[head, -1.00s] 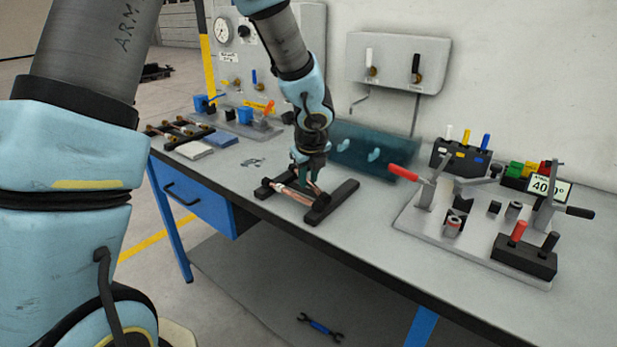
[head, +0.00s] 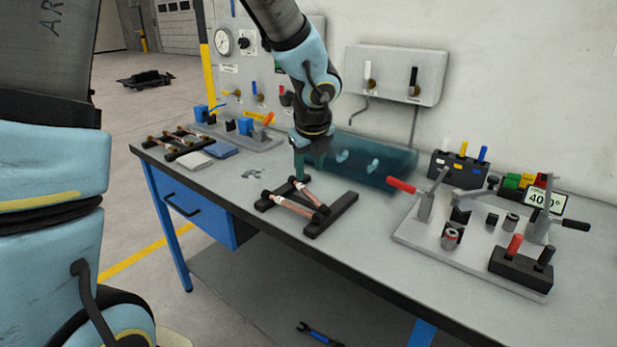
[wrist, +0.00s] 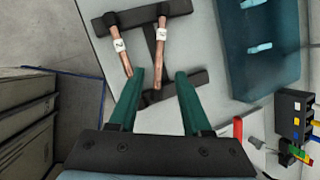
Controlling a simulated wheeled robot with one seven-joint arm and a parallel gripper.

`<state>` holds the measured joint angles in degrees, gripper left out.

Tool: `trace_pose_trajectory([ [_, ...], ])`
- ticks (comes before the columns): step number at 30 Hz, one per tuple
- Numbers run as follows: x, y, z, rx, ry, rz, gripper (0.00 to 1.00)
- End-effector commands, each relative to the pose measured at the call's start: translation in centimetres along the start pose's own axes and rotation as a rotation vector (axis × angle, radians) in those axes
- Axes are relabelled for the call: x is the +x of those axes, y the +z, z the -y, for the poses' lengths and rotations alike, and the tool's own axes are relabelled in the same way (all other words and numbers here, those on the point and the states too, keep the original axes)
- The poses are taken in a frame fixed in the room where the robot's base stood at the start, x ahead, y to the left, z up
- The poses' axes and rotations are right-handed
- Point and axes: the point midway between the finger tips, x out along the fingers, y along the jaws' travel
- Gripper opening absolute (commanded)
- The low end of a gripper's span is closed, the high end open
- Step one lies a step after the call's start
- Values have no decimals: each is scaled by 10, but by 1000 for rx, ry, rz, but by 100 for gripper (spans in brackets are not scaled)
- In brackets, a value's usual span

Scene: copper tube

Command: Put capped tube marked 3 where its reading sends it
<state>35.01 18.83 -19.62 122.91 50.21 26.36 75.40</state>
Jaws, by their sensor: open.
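Two copper tubes lie side by side across a black rack (head: 340,212) on the bench. The nearer tube (head: 288,205) and the farther tube (head: 308,193) also show in the wrist view as the left tube (wrist: 126,62) and the right tube (wrist: 159,66). Each carries a white tag, but the marks are too small to read, so I cannot tell which is 3. My gripper (head: 309,172) is above the rack, pointing down. In the wrist view its green fingers (wrist: 160,75) are spread and empty, with the right tube's lower end between the fingertips.
A second rack (head: 178,152) with several tubes stands at the far left, beside grey and blue cloths. A translucent teal bin (head: 375,165) stands behind my gripper. A fixture plate (head: 415,232) with a red-handled clamp and a sign reading about 40° is at the right.

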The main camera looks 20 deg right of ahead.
Motion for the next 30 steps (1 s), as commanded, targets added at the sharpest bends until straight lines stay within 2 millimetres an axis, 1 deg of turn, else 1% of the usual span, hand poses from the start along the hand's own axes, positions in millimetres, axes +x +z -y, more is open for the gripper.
trace_pose_trajectory([
  [1, -10, 1, 0, 0, -2, 2, 49],
  [3, -19, 1, 0, 0, -1, 2, 49],
  [6, -27, 0, 0, -1, 0, 1, 49],
  [13, -31, 0, -1, -4, 2, -1, 49],
  [14, -30, 1, -4, -18, 5, -1, 49],
  [16, -29, 7, -17, -108, 24, -5, 49],
  [17, -27, 11, -28, -179, 39, -8, 49],
  [20, -24, 28, -83, -558, 112, -13, 49],
  [21, -24, 34, -112, -762, 148, -11, 49],
  [23, -25, 39, -155, -1097, 201, 1, 49],
  [24, -27, 40, -183, -1326, 235, 14, 49],
  [26, -31, 38, -221, -1659, 281, 39, 49],
  [27, -34, 35, -243, -1868, 307, 60, 49],
  [30, -42, 25, -285, -2320, 354, 111, 49],
])
